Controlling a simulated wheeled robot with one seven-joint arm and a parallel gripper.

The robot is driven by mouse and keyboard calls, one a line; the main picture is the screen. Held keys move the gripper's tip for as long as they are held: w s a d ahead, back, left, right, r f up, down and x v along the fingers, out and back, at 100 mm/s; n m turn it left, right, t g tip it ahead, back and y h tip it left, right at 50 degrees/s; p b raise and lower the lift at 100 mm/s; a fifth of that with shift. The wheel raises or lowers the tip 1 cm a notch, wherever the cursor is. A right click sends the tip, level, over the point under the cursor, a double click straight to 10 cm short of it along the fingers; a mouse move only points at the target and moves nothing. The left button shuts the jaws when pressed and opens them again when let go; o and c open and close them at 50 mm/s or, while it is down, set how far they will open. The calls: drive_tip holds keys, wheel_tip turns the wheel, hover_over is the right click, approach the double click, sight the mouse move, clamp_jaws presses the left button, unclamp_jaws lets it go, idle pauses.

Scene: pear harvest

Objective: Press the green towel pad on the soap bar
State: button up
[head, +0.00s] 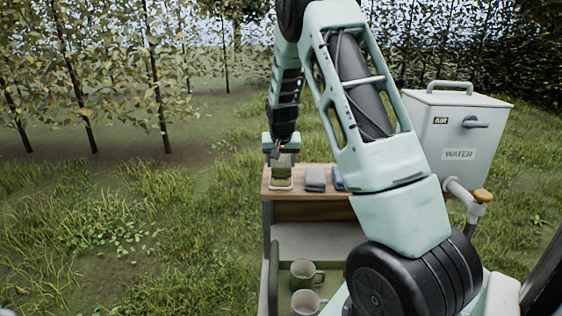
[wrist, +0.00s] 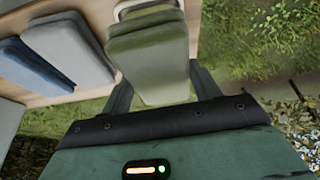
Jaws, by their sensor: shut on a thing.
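My gripper (head: 281,158) points down over the left end of the wooden shelf. It is shut on the green towel pad (head: 281,172). In the wrist view the green pad (wrist: 150,45) lies between the two dark fingers. A pale soap dish (head: 280,187) shows right under the pad, and its pale rim (wrist: 128,8) shows at the pad's far end in the wrist view. The soap bar cannot be made out; the pad covers the middle of the dish. Whether the pad touches anything below is hidden.
A grey folded pad (head: 315,179) and a blue one (head: 339,180) lie to the right on the wooden shelf (head: 300,190). Mugs (head: 303,273) stand lower down. A water tank (head: 455,135) with a tap stands at the right. Grass is open to the left.

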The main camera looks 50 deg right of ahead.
sight(281, 160)
drive_tip(key=shift+f+b, duration=0.35)
drive_tip(key=shift+f, duration=0.2)
idle(1.2)
drive_tip(key=shift+r, duration=0.1)
drive_tip(key=shift+r+p, duration=2.35)
drive_tip(key=shift+r, duration=1.15)
drive_tip(key=shift+f, duration=0.1)
